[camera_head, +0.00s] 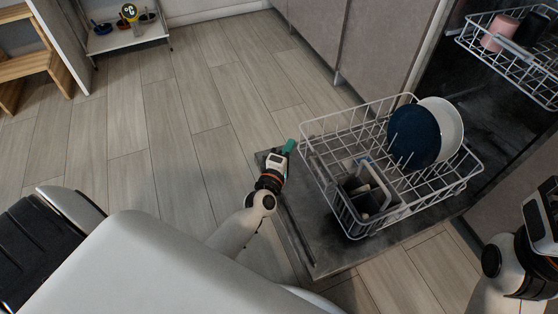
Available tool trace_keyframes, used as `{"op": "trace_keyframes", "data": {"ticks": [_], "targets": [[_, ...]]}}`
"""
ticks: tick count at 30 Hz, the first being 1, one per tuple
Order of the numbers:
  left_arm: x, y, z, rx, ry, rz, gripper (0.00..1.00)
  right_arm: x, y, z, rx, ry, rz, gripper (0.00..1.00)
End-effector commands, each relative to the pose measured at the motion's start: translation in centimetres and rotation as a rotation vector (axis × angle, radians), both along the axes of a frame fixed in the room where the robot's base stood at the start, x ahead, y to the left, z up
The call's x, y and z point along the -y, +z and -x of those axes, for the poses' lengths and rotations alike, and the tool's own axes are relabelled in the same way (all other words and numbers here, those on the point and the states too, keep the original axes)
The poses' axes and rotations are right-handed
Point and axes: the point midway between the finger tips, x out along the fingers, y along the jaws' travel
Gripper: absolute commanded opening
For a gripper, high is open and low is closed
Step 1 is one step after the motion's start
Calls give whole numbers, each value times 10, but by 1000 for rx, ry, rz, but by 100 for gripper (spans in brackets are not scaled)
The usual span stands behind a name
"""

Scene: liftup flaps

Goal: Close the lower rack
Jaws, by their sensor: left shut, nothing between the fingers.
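The lower rack (330,122) is a white wire basket pulled out over the open dishwasher door (318,258). It holds a dark blue plate (413,137), a white plate (448,128) and a dark cutlery basket (367,195). My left gripper (289,147) is shut and empty, close to the rack's left, outer side; I cannot tell whether it touches the wire. My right gripper (548,205) is at the right edge, partly cut off, and its fingers do not show clearly.
The upper rack (510,67) is also out at the top right, with a pink cup (499,34) and a dark cup. Grey cabinets (375,40) stand behind. A low shelf (125,39) and a wooden stool (30,55) are at the far left. The wooden floor (170,130) between is clear.

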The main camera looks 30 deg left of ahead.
Motion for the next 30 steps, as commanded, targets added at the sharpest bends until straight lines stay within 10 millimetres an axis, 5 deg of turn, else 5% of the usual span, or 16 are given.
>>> {"op": "trace_keyframes", "data": {"ticks": [7, 30], "targets": [[16, -1, -19, -1, 0, 1, 0, -1, 3, 3, 27, -1, 2, 36], [19, 0, -34, -1, -2, 0, 0, -1, 3, 2, 25, -1, 2, 36]]}}
